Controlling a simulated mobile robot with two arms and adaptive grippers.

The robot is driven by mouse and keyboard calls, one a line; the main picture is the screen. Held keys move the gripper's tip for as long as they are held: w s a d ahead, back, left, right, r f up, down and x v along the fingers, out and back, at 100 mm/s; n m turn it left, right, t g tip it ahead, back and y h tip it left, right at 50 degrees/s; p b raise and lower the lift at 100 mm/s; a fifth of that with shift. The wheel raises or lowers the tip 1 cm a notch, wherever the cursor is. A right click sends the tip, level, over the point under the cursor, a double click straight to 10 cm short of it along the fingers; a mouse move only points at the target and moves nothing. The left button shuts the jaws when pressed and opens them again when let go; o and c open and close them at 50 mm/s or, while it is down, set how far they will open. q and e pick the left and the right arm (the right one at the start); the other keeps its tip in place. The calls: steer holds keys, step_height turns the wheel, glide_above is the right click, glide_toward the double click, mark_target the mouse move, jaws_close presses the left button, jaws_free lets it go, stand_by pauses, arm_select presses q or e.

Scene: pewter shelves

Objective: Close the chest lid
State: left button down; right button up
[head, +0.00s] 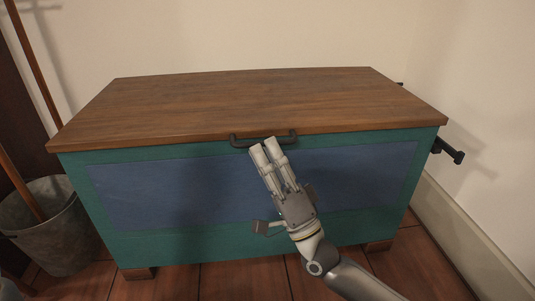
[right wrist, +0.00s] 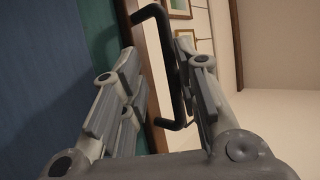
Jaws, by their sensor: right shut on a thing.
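The chest (head: 150,192) is teal with a blue front panel and stands against the back wall. Its brown wooden lid (head: 240,98) lies flat across the top, and I see no gap along its front edge. A dark bar handle (head: 241,144) is fixed to the lid's front edge; it also shows in the right wrist view (right wrist: 171,62). My right gripper (head: 265,148) is at the middle of this handle, shut on it, with fingers on either side of the bar in the right wrist view. The fingertips hide part of the handle. My left gripper is out of view.
A grey metal bucket (head: 52,228) with a wooden pole stands on the floor left of the chest. A dark handle (head: 450,151) sticks out from the chest's right side, near the right wall. Reddish tiled floor (head: 235,281) lies open in front.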

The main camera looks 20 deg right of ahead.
steer(key=v, duration=1.2)
